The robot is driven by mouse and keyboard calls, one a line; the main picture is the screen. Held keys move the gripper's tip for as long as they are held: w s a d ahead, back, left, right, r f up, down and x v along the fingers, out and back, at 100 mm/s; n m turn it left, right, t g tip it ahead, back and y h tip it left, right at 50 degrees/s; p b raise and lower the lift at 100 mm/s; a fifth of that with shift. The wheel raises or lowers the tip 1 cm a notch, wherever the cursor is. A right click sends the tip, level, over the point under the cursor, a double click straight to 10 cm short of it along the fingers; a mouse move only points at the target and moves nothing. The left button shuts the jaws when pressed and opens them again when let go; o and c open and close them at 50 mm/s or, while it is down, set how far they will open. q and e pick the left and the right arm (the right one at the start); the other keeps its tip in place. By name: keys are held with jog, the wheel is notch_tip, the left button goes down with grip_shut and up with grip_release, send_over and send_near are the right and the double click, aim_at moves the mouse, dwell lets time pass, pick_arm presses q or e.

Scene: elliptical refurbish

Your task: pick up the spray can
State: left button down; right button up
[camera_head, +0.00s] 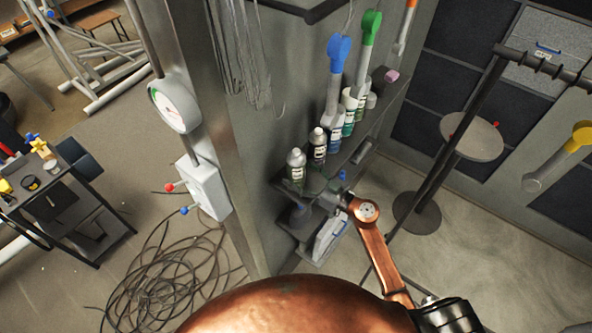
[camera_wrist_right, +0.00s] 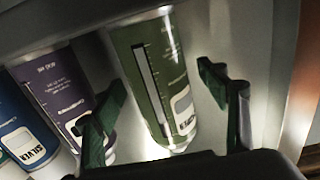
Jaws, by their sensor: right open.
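Several spray cans stand in a row on a narrow wall shelf. The nearest, a green spray can (camera_head: 296,172) with a grey top, is at the front end of the row. In the right wrist view the green can (camera_wrist_right: 153,70) appears between the two fingers of my right gripper (camera_wrist_right: 160,97), which is open, with space visible on both sides of the can. A purple can (camera_wrist_right: 62,85) and a blue can (camera_wrist_right: 25,125) are to its left there. In the head view my right gripper (camera_head: 333,192) is beside the shelf, just right of the green can. My left gripper is not seen.
The shelf (camera_head: 357,150) is fixed to a grey wall, with a lower shelf (camera_head: 302,240) beneath. Blue (camera_head: 338,48) and green (camera_head: 371,27) tools rise behind the cans. A round stand (camera_head: 472,137) is at right. Coiled cable (camera_head: 165,275) lies on the floor at left.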

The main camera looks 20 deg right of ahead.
jog(key=shift+w+a, duration=0.2)
jog(key=shift+w, duration=0.05)
jog(key=shift+c, duration=0.4)
jog(key=c, duration=1.3)
jog(key=shift+c, duration=0.2)
jog(key=shift+r, duration=0.2)
